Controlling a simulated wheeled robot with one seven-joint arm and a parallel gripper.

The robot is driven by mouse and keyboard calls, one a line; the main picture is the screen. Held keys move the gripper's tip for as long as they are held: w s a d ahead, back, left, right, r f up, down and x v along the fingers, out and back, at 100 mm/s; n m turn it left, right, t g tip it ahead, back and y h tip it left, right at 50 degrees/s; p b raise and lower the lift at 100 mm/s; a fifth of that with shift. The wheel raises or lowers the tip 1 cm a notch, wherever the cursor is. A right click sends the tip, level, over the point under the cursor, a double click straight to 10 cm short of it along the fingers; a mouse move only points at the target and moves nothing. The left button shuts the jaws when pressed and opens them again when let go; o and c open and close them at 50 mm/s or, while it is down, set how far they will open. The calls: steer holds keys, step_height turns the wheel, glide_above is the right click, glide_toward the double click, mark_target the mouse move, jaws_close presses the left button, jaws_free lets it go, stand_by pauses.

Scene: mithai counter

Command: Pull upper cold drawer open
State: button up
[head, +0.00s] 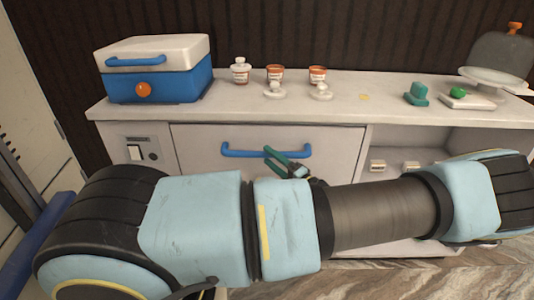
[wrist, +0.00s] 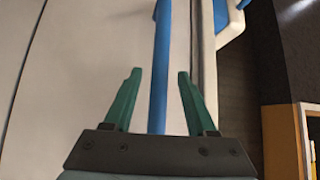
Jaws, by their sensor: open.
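The upper cold drawer (head: 210,172) is a wide pale front under the counter in the head view, and it looks shut. Its blue bar handle (head: 240,151) runs level across the upper part of the front. My gripper (head: 271,157), with green fingers, is at the right half of this handle. In the wrist view my gripper (wrist: 160,73) is open. The blue handle (wrist: 160,50) passes between its two fingers, with a gap on each side. My arm hides the lower part of the drawer front.
A blue cooler box (head: 170,84) with a white lid stands at the counter's left end. Small jars (head: 275,73), a green block (head: 417,94) and a tray with a grey cover (head: 500,55) stand along the counter (head: 340,112). Open shelving (head: 430,142) lies right of the drawer.

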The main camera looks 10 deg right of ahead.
steer(key=shift+x, duration=1.1)
jaws_close()
stand_by(0.7)
